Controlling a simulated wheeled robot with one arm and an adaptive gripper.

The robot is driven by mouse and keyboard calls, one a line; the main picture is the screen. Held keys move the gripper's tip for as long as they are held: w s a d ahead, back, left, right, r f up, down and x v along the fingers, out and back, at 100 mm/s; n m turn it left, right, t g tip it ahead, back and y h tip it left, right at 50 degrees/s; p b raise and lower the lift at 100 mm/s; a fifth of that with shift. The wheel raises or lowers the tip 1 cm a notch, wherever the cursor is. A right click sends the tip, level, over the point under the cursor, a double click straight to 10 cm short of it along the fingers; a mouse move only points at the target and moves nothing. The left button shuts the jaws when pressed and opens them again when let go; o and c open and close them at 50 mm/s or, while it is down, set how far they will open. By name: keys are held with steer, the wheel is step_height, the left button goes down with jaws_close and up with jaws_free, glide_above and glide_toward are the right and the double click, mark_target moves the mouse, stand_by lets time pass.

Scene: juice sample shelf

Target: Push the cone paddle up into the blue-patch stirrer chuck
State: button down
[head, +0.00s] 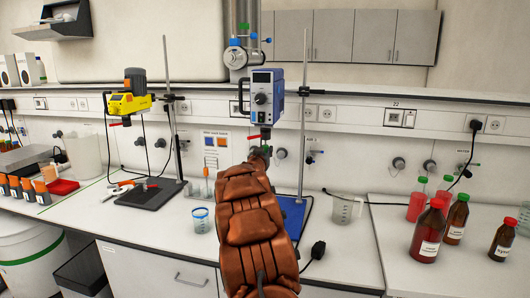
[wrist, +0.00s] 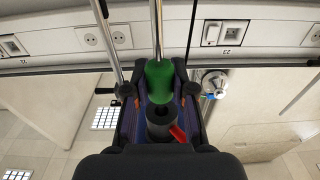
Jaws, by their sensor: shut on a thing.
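The blue and white stirrer (head: 262,92) hangs on a stand at center. Its dark chuck (head: 265,133) with a red lever points down; the wrist view looks up at this chuck (wrist: 160,128) and its red lever (wrist: 178,133). My gripper (head: 262,151) is just below the chuck and shut on the paddle. In the wrist view a green part of the paddle (wrist: 160,82) lies between my fingertips (wrist: 161,92), with a thin shaft running to the top edge. The green part overlaps the chuck's rim in view; I cannot tell whether they touch. The cone is not clearly visible.
A yellow stirrer (head: 130,100) stands at left. The stand rod (head: 305,110) is right of the blue stirrer. A beaker (head: 346,209), red-capped bottles (head: 429,232) and a small blue-rimmed cup (head: 201,220) stand on the bench. A wall sheet (head: 216,141) shows orange and blue patches.

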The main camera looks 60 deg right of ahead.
steer(key=shift+r, duration=0.45)
steer(key=c, duration=1.3)
jaws_free()
steer(key=o, duration=0.4)
steer(key=shift+f, duration=0.15)
steer(key=shift+f, duration=0.1)
steer(key=shift+a, duration=0.1)
steer(key=shift+v, duration=5.95)
